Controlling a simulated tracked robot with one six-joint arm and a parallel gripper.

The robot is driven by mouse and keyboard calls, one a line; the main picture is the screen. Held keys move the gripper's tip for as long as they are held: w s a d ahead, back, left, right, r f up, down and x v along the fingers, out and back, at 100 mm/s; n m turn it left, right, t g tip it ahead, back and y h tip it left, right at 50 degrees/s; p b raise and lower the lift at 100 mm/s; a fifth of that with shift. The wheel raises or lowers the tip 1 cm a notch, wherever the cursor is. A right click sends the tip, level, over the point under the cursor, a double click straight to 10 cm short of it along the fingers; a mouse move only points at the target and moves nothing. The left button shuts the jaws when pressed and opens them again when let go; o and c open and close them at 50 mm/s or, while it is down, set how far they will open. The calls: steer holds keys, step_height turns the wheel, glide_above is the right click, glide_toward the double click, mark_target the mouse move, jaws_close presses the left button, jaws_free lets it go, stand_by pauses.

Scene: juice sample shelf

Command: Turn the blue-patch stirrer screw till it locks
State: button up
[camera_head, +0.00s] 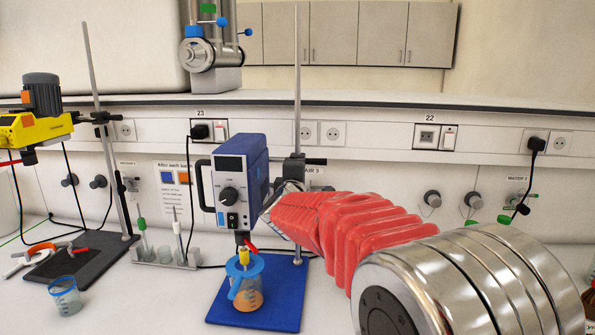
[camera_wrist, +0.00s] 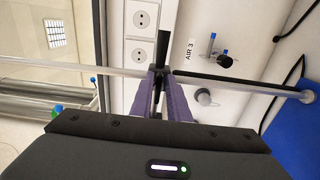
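The blue stirrer (camera_head: 232,185) hangs on an upright rod (camera_head: 298,80) over a blue base plate (camera_head: 285,305). A black clamp screw (camera_head: 316,162) sticks out to the right from the clamp behind it; its handle shows in the wrist view (camera_wrist: 162,42). My gripper (camera_head: 282,192) is at the clamp, partly hidden by my red-sleeved arm. In the wrist view my two narrow fingers (camera_wrist: 160,78) stand close together on either side of the dark clamp part in line with the screw. I cannot tell whether they touch it. No separate blue patch is clear on the stirrer.
A jar with a blue lid and orange contents (camera_head: 248,298) stands under the stirrer. A yellow stirrer (camera_head: 38,128) on another stand is at the left, with a beaker (camera_head: 65,297) below. A holder with probes (camera_head: 163,256) stands between. Wall sockets (camera_head: 320,132) are close behind.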

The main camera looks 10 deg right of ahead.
steer(key=o, duration=0.4)
steer(key=shift+f, duration=0.15)
steer(key=shift+o, duration=0.2)
steer(key=shift+s, duration=0.15)
steer(key=v, duration=1.3)
steer(key=shift+s, duration=0.25)
steer(key=shift+a, duration=0.1)
